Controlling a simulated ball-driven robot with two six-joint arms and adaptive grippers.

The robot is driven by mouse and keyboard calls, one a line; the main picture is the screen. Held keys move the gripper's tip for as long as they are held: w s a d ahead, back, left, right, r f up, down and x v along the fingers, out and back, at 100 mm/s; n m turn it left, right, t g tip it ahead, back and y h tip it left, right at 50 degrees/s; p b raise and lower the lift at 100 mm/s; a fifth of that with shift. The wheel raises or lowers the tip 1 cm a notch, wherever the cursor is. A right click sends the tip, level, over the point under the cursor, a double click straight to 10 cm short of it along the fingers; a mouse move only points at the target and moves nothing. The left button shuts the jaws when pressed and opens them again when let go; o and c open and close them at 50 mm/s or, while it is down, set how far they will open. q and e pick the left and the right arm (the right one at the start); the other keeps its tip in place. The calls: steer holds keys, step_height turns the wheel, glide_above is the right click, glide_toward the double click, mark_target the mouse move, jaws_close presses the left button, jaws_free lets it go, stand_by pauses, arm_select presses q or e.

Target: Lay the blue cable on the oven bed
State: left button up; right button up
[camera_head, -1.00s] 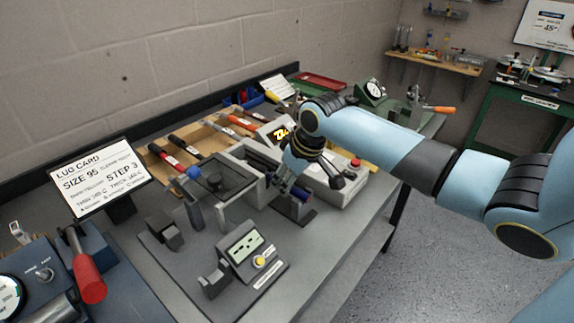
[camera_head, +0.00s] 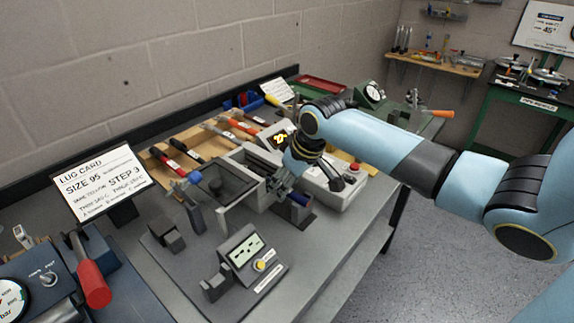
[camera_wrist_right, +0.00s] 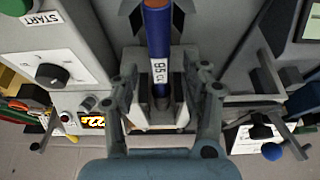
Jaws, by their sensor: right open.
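The blue cable (camera_wrist_right: 157,35) shows in the right wrist view as a thick blue length with a white "95" label, running down to a grey bracket (camera_wrist_right: 160,118). In the head view a short part of the blue cable (camera_head: 299,199) shows near a grey holder. My right gripper (camera_wrist_right: 165,88) is open, with one finger on either side of the cable; I cannot tell whether they touch it. It also shows in the head view (camera_head: 277,187), low over the bench. A grey open frame (camera_head: 236,156) beside the display box looks like the oven bed, but I cannot be sure. My left gripper is not in view.
A pale control box (camera_head: 340,191) with a red button stands right of the gripper. A gauge block (camera_head: 244,250) sits in front and a lug card (camera_head: 95,180) at left. Red-handled tools (camera_head: 180,145) lie behind. The front bench strip (camera_head: 330,265) is clear.

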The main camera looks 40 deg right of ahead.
steer(key=shift+r+p, duration=0.65)
steer(key=shift+r, duration=0.3)
step_height(320, 180, up, 2)
steer(key=shift+r+p, duration=0.1)
steer(key=shift+p, duration=0.55)
steer(key=shift+r, duration=0.9)
